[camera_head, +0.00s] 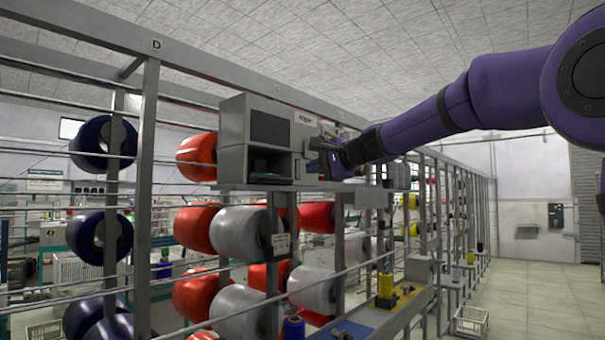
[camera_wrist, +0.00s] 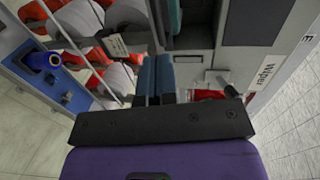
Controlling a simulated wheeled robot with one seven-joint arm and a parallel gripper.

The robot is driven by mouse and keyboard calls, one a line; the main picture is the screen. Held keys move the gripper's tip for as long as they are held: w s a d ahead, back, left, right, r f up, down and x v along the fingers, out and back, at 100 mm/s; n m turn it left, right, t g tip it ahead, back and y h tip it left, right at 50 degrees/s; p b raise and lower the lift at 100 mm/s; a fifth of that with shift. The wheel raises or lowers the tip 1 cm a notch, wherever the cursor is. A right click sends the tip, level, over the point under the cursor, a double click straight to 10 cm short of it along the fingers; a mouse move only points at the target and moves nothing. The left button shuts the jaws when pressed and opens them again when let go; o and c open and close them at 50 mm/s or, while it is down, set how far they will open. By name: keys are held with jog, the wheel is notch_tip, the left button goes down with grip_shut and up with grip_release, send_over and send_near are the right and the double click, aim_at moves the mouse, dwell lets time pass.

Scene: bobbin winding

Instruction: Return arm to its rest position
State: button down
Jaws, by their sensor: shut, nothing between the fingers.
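My purple arm reaches in from the right in the head view. My gripper (camera_head: 318,160) is at the right side of the grey machine box mounted on the rack. In the wrist view my gripper (camera_wrist: 155,62) shows two blue-grey fingers side by side, shut with nothing held. The grey machine box (camera_head: 232,145) has a dark panel and an open dark recess in its front. In the wrist view the box (camera_wrist: 208,42) fills the upper right, with a "Wiper" label and a small dark lever (camera_wrist: 233,91) beside the fingers.
The steel rack (camera_head: 148,200) holds several red, white and dark blue spools. A white crate (camera_head: 470,321) sits on the floor. The aisle (camera_head: 535,295) at right is clear.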

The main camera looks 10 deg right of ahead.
jog(key=s+d+f+n+g+h, duration=0.2)
jog(key=s+f, duration=0.7)
jog(key=s, duration=0.5)
jog(key=s+d+f+n+g+h, duration=0.2)
jog(key=s+d+f+n+h, duration=0.2)
jog(key=s+f, duration=0.6)
jog(key=s+d+f+n+g+h, duration=0.3)
jog(key=s+f, duration=0.6)
jog(key=s, duration=0.8)
jog(key=shift+s+d+f+n, duration=0.3)
jog(key=shift+d+n, duration=0.15)
jog(key=shift+n, duration=0.35)
